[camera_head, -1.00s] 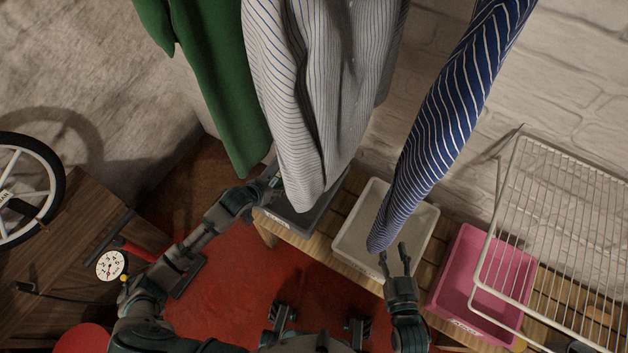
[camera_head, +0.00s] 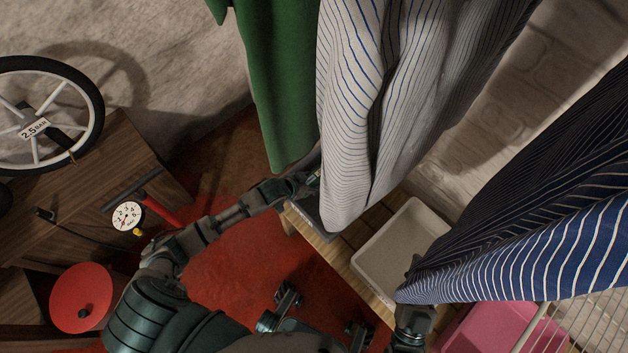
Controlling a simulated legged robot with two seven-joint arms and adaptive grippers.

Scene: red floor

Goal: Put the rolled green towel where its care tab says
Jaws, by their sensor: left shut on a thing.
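My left gripper (camera_head: 300,183) is at the far end of my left arm, at the near left end of the slatted bench. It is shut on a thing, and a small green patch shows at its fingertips. I take this for the rolled green towel (camera_head: 314,178); nearly all of it is hidden by the hanging grey striped cloth, and no care tab can be read. My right gripper (camera_head: 411,275) is at the near edge of the white tray (camera_head: 365,268), partly covered by navy striped cloth, so its fingers cannot be judged. The dark grey tray (camera_head: 312,219) is mostly hidden.
Green cloth (camera_head: 272,90), grey striped cloth (camera_head: 350,130) and navy striped cloth (camera_head: 540,220) hang in front of the bench (camera_head: 340,250). A pink tray (camera_head: 485,328) and wire rack (camera_head: 590,325) are at right. A wheel (camera_head: 95,110) and pressure gauge (camera_head: 127,215) are at left.

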